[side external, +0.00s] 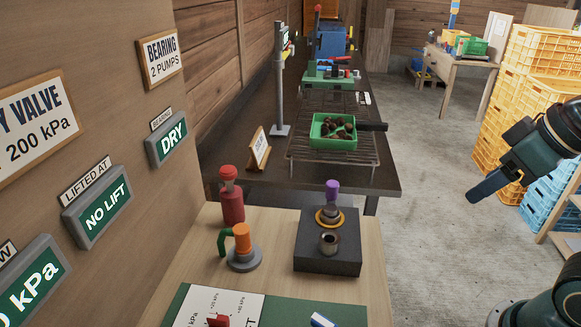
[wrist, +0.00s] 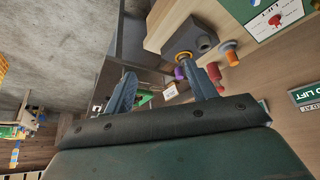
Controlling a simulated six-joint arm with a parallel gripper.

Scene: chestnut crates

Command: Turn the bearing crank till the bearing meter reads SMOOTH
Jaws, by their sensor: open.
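The bearing meter (side external: 171,139) on the left wall reads DRY. A dark block (side external: 312,258) on the pale bench carries a yellow ring with an upright purple-topped handle (side external: 332,190), which looks like the bearing crank. A grey open cup (side external: 329,243) sits in front of it on the block. The purple handle (wrist: 179,73) also shows in the wrist view, between my fingers but farther off. My gripper (side external: 476,195) is open and empty, in the air right of the bench, well apart from the handle. It also shows in the wrist view (wrist: 163,72).
A red bottle-like piece (side external: 232,200) and an orange-topped piece with a green handle (side external: 242,245) stand left of the block. Behind, a green tray (side external: 318,141) of chestnuts sits on a wire rack. Yellow crates (side external: 528,60) stack at right. Open floor lies between.

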